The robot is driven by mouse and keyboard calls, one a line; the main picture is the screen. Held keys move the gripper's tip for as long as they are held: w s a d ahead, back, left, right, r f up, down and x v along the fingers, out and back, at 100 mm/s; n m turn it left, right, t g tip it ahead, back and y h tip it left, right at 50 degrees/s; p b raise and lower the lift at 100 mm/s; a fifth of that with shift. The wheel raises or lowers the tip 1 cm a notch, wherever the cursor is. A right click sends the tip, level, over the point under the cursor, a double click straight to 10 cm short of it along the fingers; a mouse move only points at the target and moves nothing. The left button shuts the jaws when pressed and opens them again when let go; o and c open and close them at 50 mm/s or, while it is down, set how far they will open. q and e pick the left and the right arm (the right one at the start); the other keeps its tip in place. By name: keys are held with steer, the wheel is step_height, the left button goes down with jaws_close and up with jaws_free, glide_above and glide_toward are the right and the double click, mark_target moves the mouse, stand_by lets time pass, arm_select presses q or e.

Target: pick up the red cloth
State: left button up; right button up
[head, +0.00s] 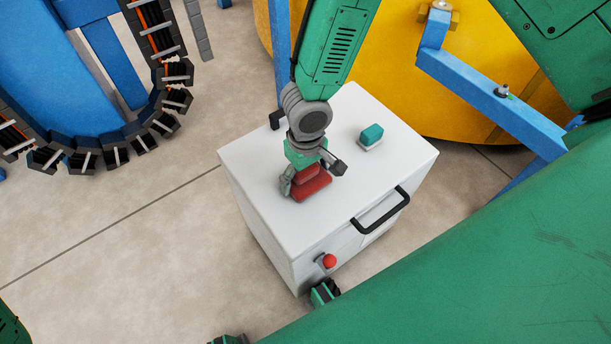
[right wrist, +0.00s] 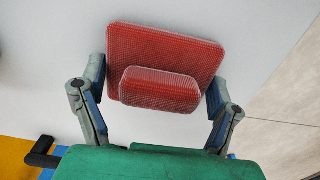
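The red cloth (head: 312,187) lies on the white top of a cart (head: 262,203). In the right wrist view the red cloth (right wrist: 160,50) is a flat pad with a smaller raised folded part on top. My right gripper (head: 313,172) points down over it. In the right wrist view its two fingers (right wrist: 157,95) are spread, one on each side of the raised part, with gaps visible between them and it. The right gripper hides part of the cloth in the head view. I cannot make out my left gripper.
A teal block on a pale base (head: 371,135) sits on the cart top, behind and right of the cloth. The cart has a black handle (head: 381,212) and a red knob (head: 329,261). A yellow drum and blue frame (head: 490,98) stand behind.

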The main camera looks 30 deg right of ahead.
mark_target(307, 169)
steer(key=shift+r, duration=0.1)
step_height(307, 169, up, 10)
steer(key=p, duration=0.4)
steer(key=shift+o, duration=0.6)
steer(key=shift+s, duration=0.1)
